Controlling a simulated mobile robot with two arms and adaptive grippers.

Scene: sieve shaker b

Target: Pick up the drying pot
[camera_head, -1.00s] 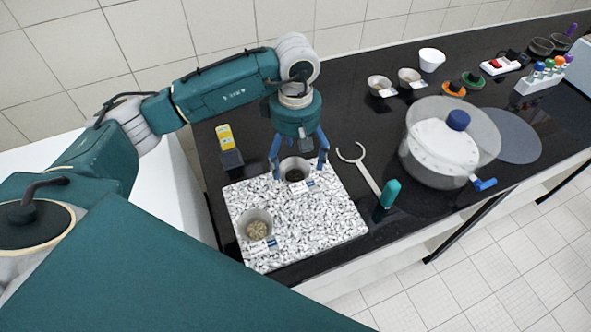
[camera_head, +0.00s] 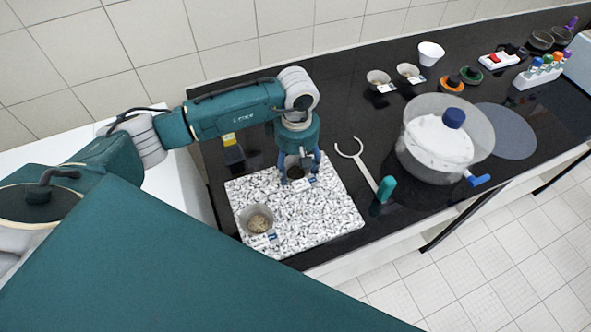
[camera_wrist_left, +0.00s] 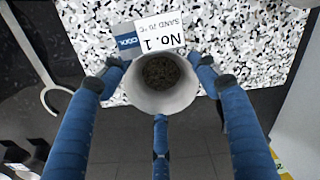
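The pot (camera_head: 296,171) at the back of the speckled slab (camera_head: 318,213) is a small grey tapered cup with dark grains in it. I take it as the drying pot. In the left wrist view the pot (camera_wrist_left: 160,98) stands upright beside a tag reading "No. 1, SAND 70 °C". My left gripper (camera_head: 300,168) points down over it. Its blue fingers (camera_wrist_left: 158,85) sit around the pot, two at the sides and one at the near rim, and appear to touch it. The pot still seems to rest on the slab. My right gripper is not in view.
A second pot (camera_head: 257,220) with lighter grains stands on the slab's front left. Small cups (camera_head: 378,79) are farther back.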

